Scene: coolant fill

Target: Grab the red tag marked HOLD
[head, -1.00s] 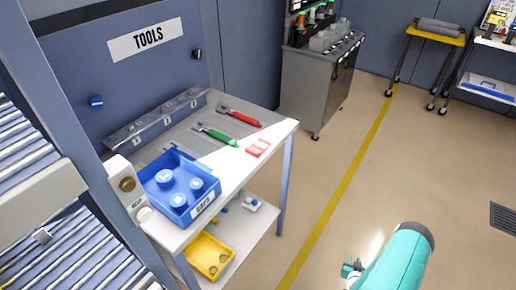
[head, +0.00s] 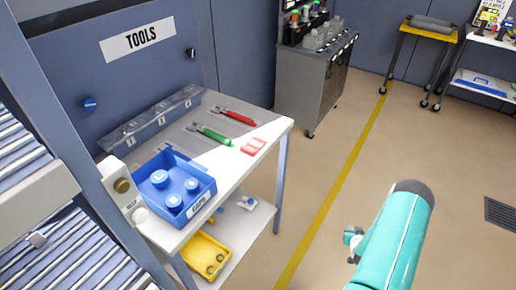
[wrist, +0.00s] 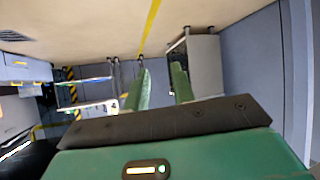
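A small red tag (head: 253,146) lies flat near the right edge of the white-topped tool table (head: 228,172) in the head view. It has pale markings too small to read. My teal arm (head: 392,245) shows at the lower right of the head view, over the floor and well apart from the tag. In the wrist view my gripper (wrist: 161,72) has its two green fingers apart with nothing between them. The wrist view looks at the floor and other furniture, and the tag does not show there.
A green-handled tool (head: 213,135) and a red-handled one (head: 239,118) lie beyond the tag. A blue CAPS bin (head: 200,204) with several caps sits at the table's front. A yellow bin (head: 205,255) is on the lower shelf. A grey cabinet (head: 308,95) stands behind. Floor right of the table is clear.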

